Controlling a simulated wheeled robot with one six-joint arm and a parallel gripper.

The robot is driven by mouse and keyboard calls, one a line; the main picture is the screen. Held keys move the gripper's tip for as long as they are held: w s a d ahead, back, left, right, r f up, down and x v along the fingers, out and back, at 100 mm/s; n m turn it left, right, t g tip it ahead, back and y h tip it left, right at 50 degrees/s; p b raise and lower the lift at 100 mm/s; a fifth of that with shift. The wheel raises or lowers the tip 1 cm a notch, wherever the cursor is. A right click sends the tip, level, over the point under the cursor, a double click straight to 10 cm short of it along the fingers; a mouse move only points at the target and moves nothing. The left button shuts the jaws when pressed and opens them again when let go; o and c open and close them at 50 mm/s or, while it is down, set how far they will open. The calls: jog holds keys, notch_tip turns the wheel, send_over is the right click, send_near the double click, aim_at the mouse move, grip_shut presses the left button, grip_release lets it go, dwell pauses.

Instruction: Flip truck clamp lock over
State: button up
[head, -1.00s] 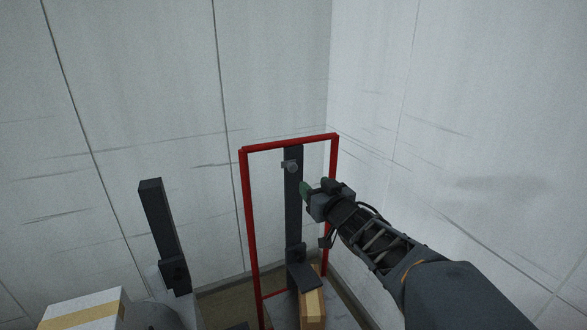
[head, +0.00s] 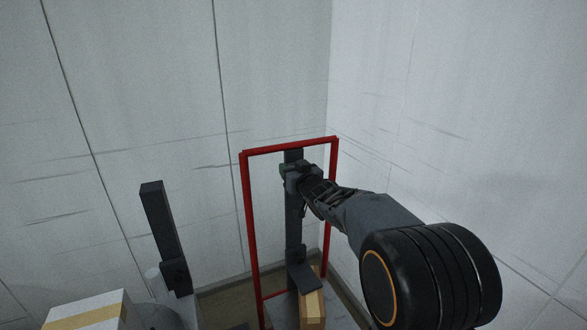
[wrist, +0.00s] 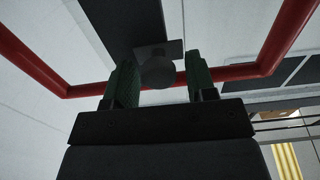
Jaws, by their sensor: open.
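A dark upright post (head: 293,230) stands inside a red frame (head: 250,215) near the room corner. In the wrist view, a grey round knob on a small plate, seemingly the clamp lock (wrist: 157,70), sits on the post (wrist: 122,22). My gripper (head: 287,172) is at the upper post in the head view and hides the lock there. In the wrist view, my gripper (wrist: 163,82) is open, with one green finger on each side of the knob. Whether either finger touches it cannot be told.
A second dark post (head: 163,225) stands to the left. A white box with a tan stripe (head: 85,312) is at the lower left. Pale walls close in behind and on the right.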

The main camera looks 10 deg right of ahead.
jog(key=shift+c, duration=0.4)
grip_shut()
